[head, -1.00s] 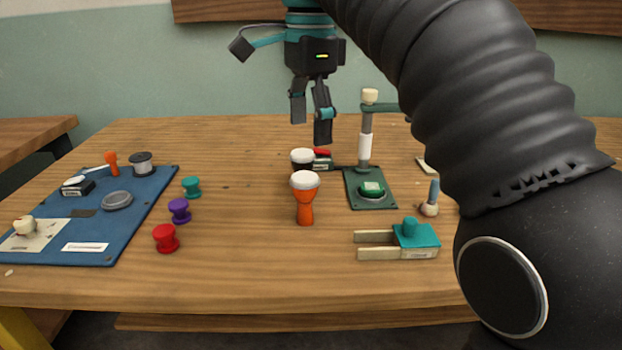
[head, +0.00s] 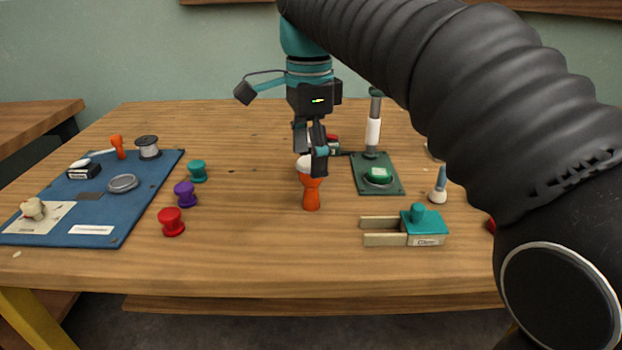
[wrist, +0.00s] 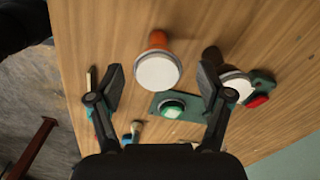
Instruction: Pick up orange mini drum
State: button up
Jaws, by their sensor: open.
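The orange mini drum (head: 311,196) stands upright on the wooden table, goblet-shaped with a white head. My gripper (head: 311,160) is above the table, and its fingers overlap the drum's top in the head view. In the wrist view, the drum's white head (wrist: 157,71) lies ahead between the two open fingers (wrist: 160,88), with part of its orange body showing. The fingers are apart with nothing held. A second, dark drum with a white head (wrist: 236,86) is beside the right finger in the wrist view; in the head view it is mostly hidden behind my gripper.
A green plate with a post (head: 373,185) stands right of the drum. A teal-topped clamp-like block (head: 422,228) is at front right. Red (head: 171,222), purple (head: 186,194) and teal (head: 198,171) spools stand left, beside a blue mat (head: 104,226).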

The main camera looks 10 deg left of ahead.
aim_at(311, 184)
jog(key=f, duration=0.5)
jog(key=shift+d+b, duration=0.25)
jog(key=shift+b, duration=0.15)
jog(key=shift+c, duration=0.3)
jog(key=c, duration=1.2)
